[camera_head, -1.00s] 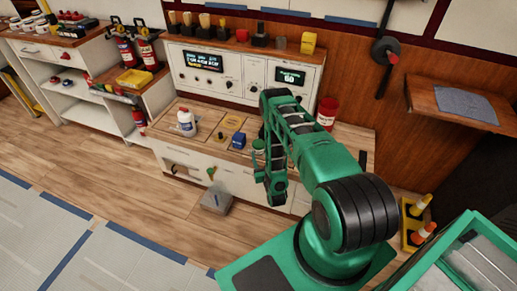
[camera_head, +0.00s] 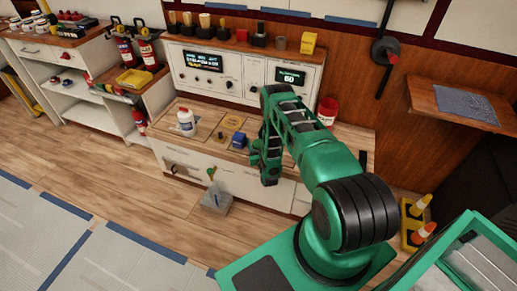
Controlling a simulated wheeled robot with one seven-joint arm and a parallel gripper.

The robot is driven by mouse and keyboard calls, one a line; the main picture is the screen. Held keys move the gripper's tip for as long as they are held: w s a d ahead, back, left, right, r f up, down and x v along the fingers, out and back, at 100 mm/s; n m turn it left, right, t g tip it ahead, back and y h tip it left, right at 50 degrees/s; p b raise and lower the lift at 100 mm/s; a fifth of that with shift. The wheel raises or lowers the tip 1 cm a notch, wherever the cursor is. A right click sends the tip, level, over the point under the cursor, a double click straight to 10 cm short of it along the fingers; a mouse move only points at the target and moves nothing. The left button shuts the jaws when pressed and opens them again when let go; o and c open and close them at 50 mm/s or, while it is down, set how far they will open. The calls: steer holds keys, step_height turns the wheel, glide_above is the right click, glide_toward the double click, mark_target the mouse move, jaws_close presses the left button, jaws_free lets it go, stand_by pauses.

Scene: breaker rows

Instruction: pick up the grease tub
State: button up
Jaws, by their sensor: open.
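My gripper (camera_head: 262,170) hangs at the lower end of my green arm, in front of the right part of the workbench. It is small and dark here, and I see nothing held in it. I cannot surely tell which container is the grease tub. A red tub (camera_head: 327,112) stands further back on the bench, right of my arm. I cannot see whether my gripper touches anything.
A white bottle (camera_head: 186,122) and a blue block-like thing (camera_head: 238,140) stand on the workbench (camera_head: 205,150). A white control panel (camera_head: 226,78) rises behind them. A grey-based object (camera_head: 217,199) is on the floor in front.

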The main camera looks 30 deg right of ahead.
steer(key=c, duration=0.9)
steer(key=shift+r, duration=0.15)
